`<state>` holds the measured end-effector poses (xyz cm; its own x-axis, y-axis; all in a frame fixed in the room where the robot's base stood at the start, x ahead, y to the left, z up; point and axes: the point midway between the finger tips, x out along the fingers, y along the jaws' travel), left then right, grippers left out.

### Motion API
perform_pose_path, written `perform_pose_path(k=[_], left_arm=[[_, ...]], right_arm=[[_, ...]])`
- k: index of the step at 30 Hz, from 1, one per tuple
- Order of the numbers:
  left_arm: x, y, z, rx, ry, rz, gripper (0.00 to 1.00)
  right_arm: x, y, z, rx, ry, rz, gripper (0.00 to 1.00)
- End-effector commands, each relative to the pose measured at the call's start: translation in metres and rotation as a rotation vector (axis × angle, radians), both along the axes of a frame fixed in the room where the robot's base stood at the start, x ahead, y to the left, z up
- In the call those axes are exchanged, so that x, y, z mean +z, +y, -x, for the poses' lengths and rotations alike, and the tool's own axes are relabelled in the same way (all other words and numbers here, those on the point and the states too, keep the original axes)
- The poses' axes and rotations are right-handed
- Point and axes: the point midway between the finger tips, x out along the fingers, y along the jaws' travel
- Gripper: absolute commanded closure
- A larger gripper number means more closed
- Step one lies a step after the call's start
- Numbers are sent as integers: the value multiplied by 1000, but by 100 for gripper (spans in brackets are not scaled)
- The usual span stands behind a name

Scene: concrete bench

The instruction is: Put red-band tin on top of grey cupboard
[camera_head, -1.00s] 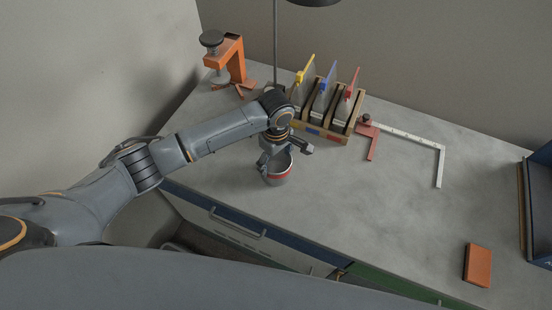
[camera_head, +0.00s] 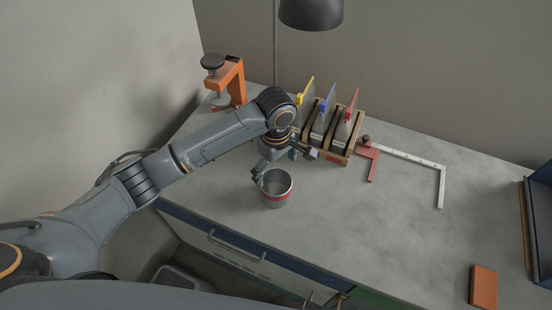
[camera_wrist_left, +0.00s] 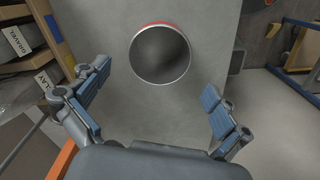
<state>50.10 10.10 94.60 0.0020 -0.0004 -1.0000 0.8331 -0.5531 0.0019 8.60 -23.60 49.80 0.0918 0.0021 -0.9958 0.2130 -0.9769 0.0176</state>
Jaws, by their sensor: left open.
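The red-band tin (camera_head: 275,201) stands upright on the concrete bench, near its front edge. It is an open, grey metal cup with a red band. In the left wrist view the tin (camera_wrist_left: 160,55) shows its round dark mouth, beyond the fingertips. My left gripper (camera_head: 280,162) is open and empty, just behind and above the tin in the head view. One finger overlaps the tin's rim in that view; I cannot tell whether it touches. In the wrist view the tin lies ahead of the open jaws (camera_wrist_left: 156,80). I cannot make out the grey cupboard. My right gripper is not in view.
A wooden rack (camera_head: 333,135) with several coloured-tab items stands right behind the gripper. An orange clamp (camera_head: 232,82) is at the back left. A red-ended square (camera_head: 410,160), an orange block (camera_head: 483,287) and a blue bin (camera_head: 540,225) lie to the right. The bench's middle is clear.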

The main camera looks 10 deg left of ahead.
Motion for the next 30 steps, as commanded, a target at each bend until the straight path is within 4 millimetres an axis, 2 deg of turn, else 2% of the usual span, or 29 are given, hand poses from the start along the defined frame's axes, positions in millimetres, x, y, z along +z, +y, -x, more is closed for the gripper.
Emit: perform_pose_path(k=[3,6,10,16,30], left_arm=[[24,0,-1,-1,-2,2,0],[39,-1,-1,-1,-2,2,0],[50,0,0,1,-1,1,0],[54,0,0,0,1,-1,0],[50,-3,4,-24,1,10,0]], right_arm=[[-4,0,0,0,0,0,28],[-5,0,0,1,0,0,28],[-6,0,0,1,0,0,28],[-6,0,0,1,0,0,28],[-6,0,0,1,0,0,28]])
